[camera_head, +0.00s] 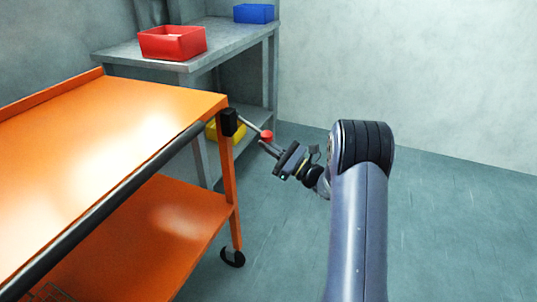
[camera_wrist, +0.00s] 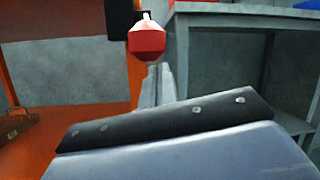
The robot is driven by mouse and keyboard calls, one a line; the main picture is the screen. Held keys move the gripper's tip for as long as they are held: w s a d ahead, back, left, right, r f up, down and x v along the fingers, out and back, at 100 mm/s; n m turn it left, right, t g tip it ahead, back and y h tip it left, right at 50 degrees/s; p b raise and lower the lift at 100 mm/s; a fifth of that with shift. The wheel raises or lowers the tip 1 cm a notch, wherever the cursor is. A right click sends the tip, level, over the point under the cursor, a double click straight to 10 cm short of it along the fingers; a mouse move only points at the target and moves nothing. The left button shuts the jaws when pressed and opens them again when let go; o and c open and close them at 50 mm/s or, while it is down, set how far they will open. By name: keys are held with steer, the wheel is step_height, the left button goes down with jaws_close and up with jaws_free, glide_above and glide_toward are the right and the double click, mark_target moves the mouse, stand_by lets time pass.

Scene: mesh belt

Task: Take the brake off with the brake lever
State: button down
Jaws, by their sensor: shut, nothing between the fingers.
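The brake lever is a thin grey rod with a red knob (camera_head: 267,135), sticking out from a black block (camera_head: 229,122) at the corner of the orange cart (camera_head: 222,101). The rod slopes down to the right from the block. My gripper (camera_head: 266,147) is shut and empty, with its fingertips close below the knob. In the wrist view the red knob (camera_wrist: 147,43) shows just beyond the closed fingers (camera_wrist: 157,84). I cannot tell whether they touch it. The black block is partly cut off at the top of the wrist view.
A grey workbench (camera_head: 225,40) behind the cart holds a red bin (camera_head: 172,43) and a blue bin (camera_head: 254,13). A yellow bin (camera_head: 232,131) is on its lower shelf. The cart has a dark push bar (camera_head: 120,196) and a caster (camera_head: 232,258). The floor to the right is clear.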

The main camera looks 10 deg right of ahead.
steer(key=shift+s+d+r, duration=0.15)
steer(key=shift+s+r, duration=0.2)
steer(key=shift+r, duration=0.1)
steer(key=shift+s+d+r+p, duration=0.1)
steer(key=shift+d+r+p, duration=0.15)
steer(key=shift+p, duration=0.4)
steer(key=shift+r+g+h+p, duration=0.15)
steer(key=shift+g+h+p, duration=0.15)
steer(key=shift+p, duration=0.05)
step_height(320, 180, up, 14)
steer(key=n+g+h+p, duration=0.1)
steer(key=g+h+p, duration=0.7)
steer(key=p, duration=2.1)
steer(key=shift+h+p, duration=0.3)
steer(key=shift+h, duration=0.4)
steer(key=shift+r, duration=0.15)
